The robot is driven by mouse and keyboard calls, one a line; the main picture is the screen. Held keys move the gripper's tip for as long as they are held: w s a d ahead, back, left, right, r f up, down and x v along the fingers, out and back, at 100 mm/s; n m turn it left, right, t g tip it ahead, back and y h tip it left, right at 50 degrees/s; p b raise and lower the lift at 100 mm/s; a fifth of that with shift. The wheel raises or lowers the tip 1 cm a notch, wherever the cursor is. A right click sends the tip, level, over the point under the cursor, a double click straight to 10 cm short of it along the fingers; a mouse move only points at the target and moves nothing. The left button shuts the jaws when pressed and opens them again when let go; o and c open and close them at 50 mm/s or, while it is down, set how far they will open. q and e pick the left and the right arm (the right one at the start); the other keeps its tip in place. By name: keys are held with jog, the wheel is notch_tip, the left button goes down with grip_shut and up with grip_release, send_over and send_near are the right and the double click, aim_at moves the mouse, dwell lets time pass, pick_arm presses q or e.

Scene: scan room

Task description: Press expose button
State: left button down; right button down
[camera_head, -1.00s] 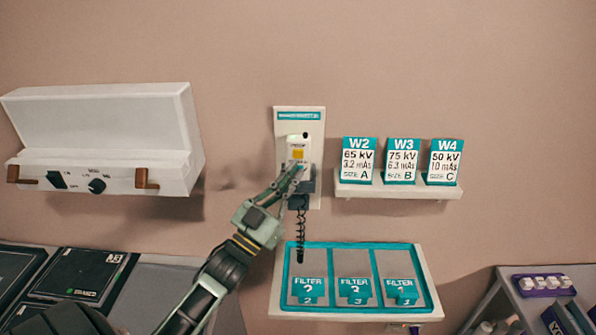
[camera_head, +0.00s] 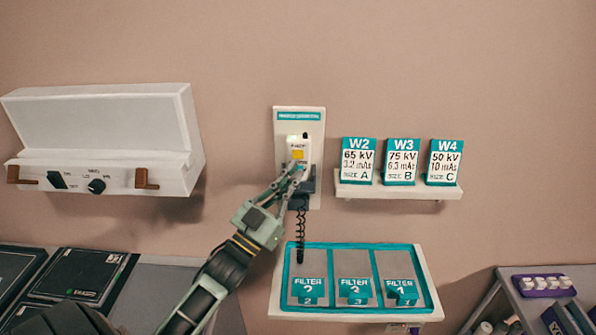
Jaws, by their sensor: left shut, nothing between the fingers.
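The exposure hand switch (camera_head: 298,145) is a pale handset with a yellow label. It sits in a dark holder on a white wall plate (camera_head: 315,132) with a teal header strip. A coiled dark cord (camera_head: 300,235) hangs below it. My left gripper (camera_head: 297,171) is shut, with its fingertips at the lower front of the handset. The fingers cover that part, so the button is hidden or too small to make out. I cannot tell whether the fingertips touch it. My right gripper is not in view.
A white box with knobs (camera_head: 100,178) is on the wall at left. A shelf (camera_head: 398,191) with cards W2, W3 and W4 is at right. Below is a teal-edged tray (camera_head: 425,300) with filter blocks. Dark cassettes (camera_head: 80,277) lie at lower left. A grey rack (camera_head: 510,290) stands at lower right.

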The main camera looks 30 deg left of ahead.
pick_arm(q)
jog(key=shift+w+a, duration=0.25)
jog(key=shift+w, duration=0.15)
jog(key=shift+w+a, duration=0.25)
jog(key=shift+w, duration=0.15)
dwell(0.8)
jog(key=shift+s+d, duration=0.1)
jog(key=shift+s, duration=0.1)
jog(key=shift+s+d, duration=0.4)
jog(key=shift+s, duration=0.25)
jog(key=shift+p, duration=0.35)
jog(key=s+d, duration=0.1)
jog(key=s+p, duration=0.1)
jog(key=s+d, duration=0.1)
jog(key=s, duration=0.1)
jog(key=shift+s+d, duration=0.1)
jog(key=shift+d, duration=0.2)
